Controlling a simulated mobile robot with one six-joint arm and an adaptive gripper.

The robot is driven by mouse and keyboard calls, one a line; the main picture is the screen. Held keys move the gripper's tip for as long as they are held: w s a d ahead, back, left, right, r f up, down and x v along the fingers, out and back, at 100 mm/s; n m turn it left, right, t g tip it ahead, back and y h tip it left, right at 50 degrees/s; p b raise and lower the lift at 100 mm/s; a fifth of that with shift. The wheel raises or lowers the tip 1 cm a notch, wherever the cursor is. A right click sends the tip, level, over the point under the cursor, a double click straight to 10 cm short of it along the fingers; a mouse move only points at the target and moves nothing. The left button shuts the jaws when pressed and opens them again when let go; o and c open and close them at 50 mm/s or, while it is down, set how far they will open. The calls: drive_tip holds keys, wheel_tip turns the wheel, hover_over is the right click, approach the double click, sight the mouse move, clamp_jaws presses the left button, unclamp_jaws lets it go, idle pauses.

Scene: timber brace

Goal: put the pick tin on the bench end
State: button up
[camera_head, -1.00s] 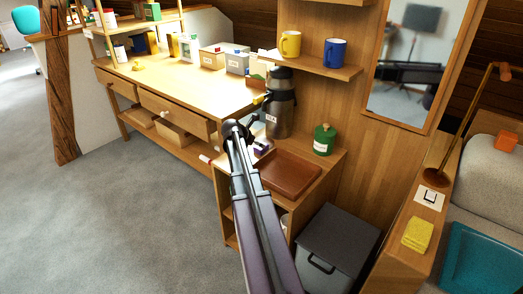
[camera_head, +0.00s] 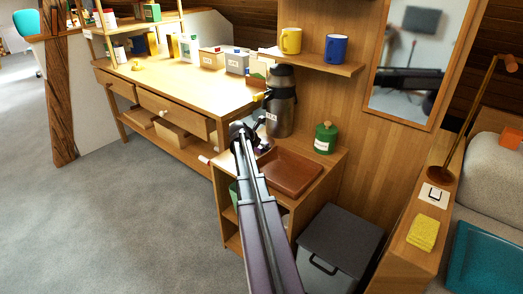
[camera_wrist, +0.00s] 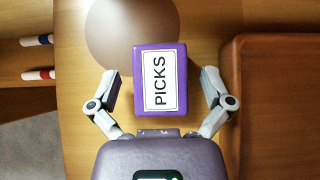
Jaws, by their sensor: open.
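The pick tin (camera_wrist: 160,80) is a purple block with a white PICKS label, seen from above in the wrist view on a wooden top. My gripper (camera_wrist: 161,82) is open, with one finger on each side of the tin and small gaps on both sides. In the head view my arm hides most of the tin and the gripper. The wooden workbench (camera_head: 190,85) runs back to the left, its near right end beside the flask.
A brown tray (camera_head: 292,173) lies right of the tin; its rim also shows in the wrist view (camera_wrist: 232,110). A steel flask (camera_head: 280,115) and a green jar (camera_head: 325,138) stand behind. Boxes (camera_head: 237,62) line the bench's back. Its front top is largely clear.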

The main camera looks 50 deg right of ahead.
idle(0.5)
drive_tip(key=c, duration=1.3)
drive_tip(key=shift+r, duration=0.2)
drive_tip(key=shift+s+a+r+p, duration=0.2)
drive_tip(key=shift+r+p, duration=0.2)
drive_tip(key=shift+p, duration=0.2)
wheel_tip(320, 180, up, 6)
drive_tip(key=p, duration=0.6)
drive_tip(key=shift+d, duration=0.1)
drive_tip(key=s+a, duration=0.6)
drive_tip(key=a, duration=0.1)
drive_tip(key=s+a, duration=0.7)
drive_tip(key=shift+s+f, duration=0.1)
drive_tip(key=shift+s, duration=0.2)
